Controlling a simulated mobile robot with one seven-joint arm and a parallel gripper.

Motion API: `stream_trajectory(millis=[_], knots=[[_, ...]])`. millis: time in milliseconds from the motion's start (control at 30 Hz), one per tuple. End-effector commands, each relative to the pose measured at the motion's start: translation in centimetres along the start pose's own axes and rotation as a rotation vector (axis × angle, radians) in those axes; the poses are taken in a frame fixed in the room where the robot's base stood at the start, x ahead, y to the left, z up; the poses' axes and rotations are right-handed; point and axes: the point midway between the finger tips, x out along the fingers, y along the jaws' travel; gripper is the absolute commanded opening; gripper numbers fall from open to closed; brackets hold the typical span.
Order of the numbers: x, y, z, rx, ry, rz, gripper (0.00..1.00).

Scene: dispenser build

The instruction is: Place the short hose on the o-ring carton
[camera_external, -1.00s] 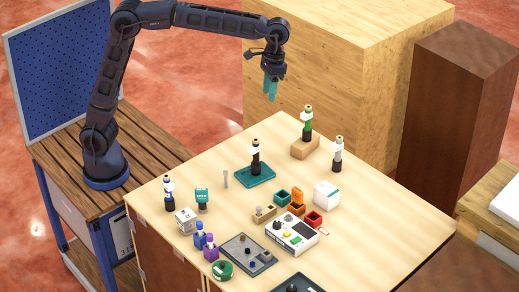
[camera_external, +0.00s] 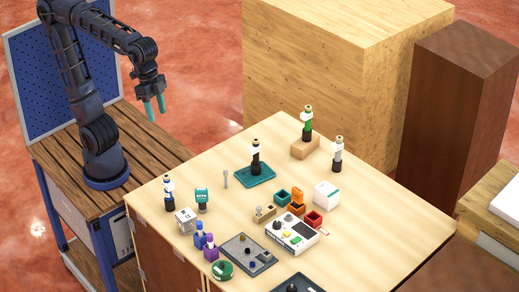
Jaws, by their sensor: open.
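My gripper (camera_external: 155,112) has teal fingers, which are apart with nothing between them. It hangs in the air over the gap between the wooden bench and the light table, well away from the objects. A small white carton with dark markings (camera_external: 186,220) stands near the table's left edge. A white box with a green stripe (camera_external: 326,194) stands right of the middle. I cannot tell which is the o-ring carton. A thin grey upright piece (camera_external: 226,179) stands left of the teal tray; I cannot tell whether it is the short hose.
The teal tray (camera_external: 268,178) holds a dark bottle (camera_external: 256,158). Small bins (camera_external: 297,208), a white device (camera_external: 292,236) and a grey plate (camera_external: 248,262) crowd the middle and front. The table's right side is clear.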

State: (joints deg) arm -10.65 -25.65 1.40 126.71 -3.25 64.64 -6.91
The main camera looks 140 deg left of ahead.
Motion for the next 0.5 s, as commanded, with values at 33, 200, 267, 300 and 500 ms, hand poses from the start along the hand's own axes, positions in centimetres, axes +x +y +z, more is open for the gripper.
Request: stream_trajectory(millis=[33, 200, 267, 300, 500], knots=[[0.3, 0.5, 1.9, 0.042, 0.017, 0.003, 0.47], [2.1, 1.5, 7.6, 0.177, 0.072, 0.009, 0.47], [2.8, 1.7, 9.3, 0.221, 0.089, 0.011, 0.47], [3.2, 1.7, 10.3, 0.247, 0.100, 0.012, 0.47], [4.8, 1.8, 13.6, 0.331, 0.137, 0.017, 0.47]])
